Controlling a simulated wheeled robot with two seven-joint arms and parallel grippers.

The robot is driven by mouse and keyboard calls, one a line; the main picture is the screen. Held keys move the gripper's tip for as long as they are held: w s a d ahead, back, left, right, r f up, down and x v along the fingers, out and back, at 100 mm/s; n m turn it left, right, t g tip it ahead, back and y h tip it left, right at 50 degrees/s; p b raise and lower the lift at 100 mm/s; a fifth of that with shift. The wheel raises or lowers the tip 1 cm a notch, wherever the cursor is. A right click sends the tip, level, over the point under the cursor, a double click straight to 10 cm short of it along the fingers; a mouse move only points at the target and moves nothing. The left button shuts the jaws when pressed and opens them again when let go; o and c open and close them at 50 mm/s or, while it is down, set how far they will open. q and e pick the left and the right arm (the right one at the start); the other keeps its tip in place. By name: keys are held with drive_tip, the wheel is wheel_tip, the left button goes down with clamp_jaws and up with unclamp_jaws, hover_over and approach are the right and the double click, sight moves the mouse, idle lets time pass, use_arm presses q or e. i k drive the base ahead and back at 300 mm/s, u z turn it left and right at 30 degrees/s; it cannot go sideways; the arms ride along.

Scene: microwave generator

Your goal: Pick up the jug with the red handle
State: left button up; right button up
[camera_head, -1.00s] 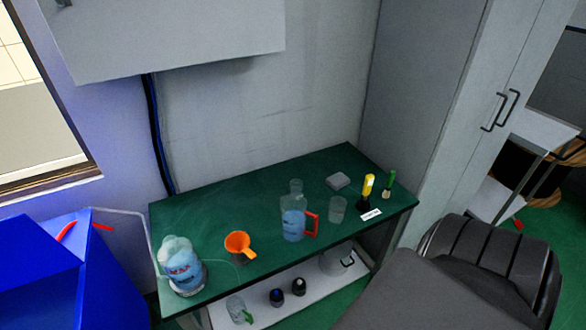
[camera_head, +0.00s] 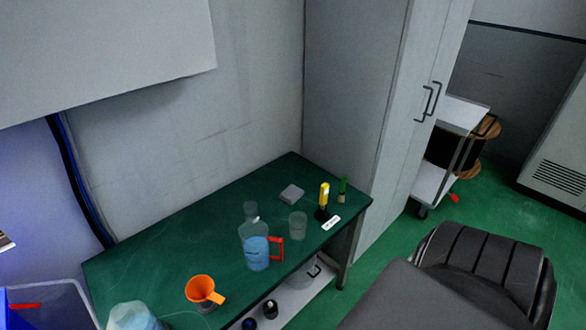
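The jug with the red handle (camera_head: 256,251) stands upright on the green tabletop (camera_head: 165,245). It is clear, with blue on its lower part, and its red handle (camera_head: 275,249) points to the right. A clear bottle (camera_head: 251,211) stands just behind it and a clear beaker (camera_head: 298,226) to its right. Neither gripper shows in the head view, and nothing touches the jug.
An orange funnel (camera_head: 203,290) stands front left of the jug. A clear container (camera_head: 134,316) is cut off at the bottom edge. A grey box (camera_head: 291,194), a yellow tool (camera_head: 324,195) and a green-topped item (camera_head: 342,189) stand at the right end. A tall cabinet (camera_head: 365,120) stands beyond.

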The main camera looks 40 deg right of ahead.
sight(255, 237)
drive_tip(key=z, duration=1)
drive_tip(key=k, duration=0.45)
drive_tip(key=z, duration=0.05)
drive_tip(key=i, duration=0.45)
